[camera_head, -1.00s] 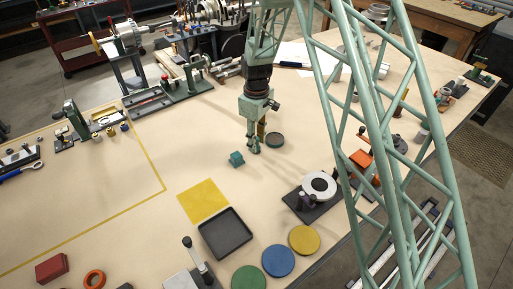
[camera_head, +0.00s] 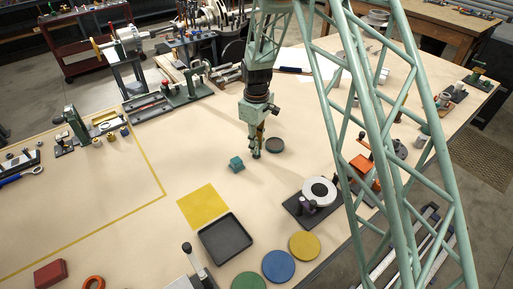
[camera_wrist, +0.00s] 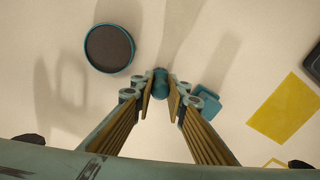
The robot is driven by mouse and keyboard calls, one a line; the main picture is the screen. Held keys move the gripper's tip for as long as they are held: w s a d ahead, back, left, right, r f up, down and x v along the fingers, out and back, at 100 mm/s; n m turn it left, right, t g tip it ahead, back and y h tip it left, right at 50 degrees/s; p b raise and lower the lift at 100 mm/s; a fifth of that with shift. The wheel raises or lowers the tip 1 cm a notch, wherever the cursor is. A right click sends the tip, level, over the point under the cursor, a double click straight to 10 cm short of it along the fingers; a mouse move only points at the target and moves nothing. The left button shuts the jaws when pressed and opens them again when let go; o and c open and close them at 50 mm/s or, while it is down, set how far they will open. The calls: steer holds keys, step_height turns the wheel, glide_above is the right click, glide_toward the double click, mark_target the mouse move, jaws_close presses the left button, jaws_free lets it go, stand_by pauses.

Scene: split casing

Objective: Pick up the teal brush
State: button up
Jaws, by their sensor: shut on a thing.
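My gripper (camera_head: 256,153) is low over the middle of the tan table, with its fingers pointing down. In the wrist view its two fingertips (camera_wrist: 160,88) are shut on a small teal rounded piece (camera_wrist: 160,76), which I take for the teal brush. Only its upper end shows between the fingers, so I cannot tell whether it touches the table. A teal block (camera_head: 236,164) sits just to the left of the gripper in the head view; it also shows beside the right finger in the wrist view (camera_wrist: 208,101).
A dark round dish with a teal rim (camera_wrist: 109,48) lies close by, also in the head view (camera_head: 275,145). A yellow square (camera_head: 204,206), a black tray (camera_head: 225,237) and coloured discs lie nearer. A black fixture (camera_head: 302,209) stands right.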

steer(key=shift+r, duration=1.6)
steer(key=s+d, duration=0.3)
steer(key=s, duration=0.4)
steer(key=s+d+r, duration=0.1)
steer(key=s+d, duration=0.2)
steer(key=s, duration=0.4)
steer(key=shift+s+r+p, duration=0.2)
steer(key=shift+s+p, duration=0.2)
steer(key=shift+p, duration=0.05)
steer(key=shift+d, duration=0.1)
